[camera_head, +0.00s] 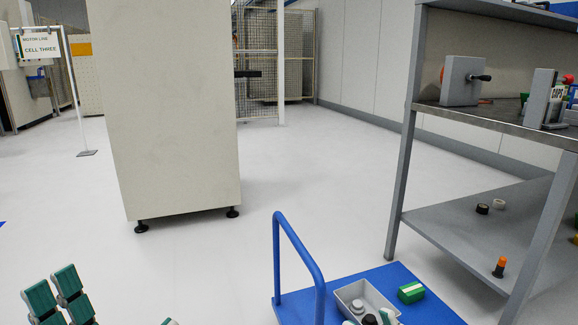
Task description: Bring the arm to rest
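My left gripper (115,303) shows at the bottom left edge of the head view. Two of its jointed grey fingers with teal pads stand up side by side. The tip of another finger just shows to their right, with a clear gap between. The gripper looks open and I see nothing held in it. Its palm and the arm behind it are below the picture.
A blue trolley (440,311) with a raised handle carries a grey bin (347,294) and a green box (411,292). A grey shelf rack (462,217) stands at right. A tall beige cabinet (165,110) stands behind. The floor between is clear.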

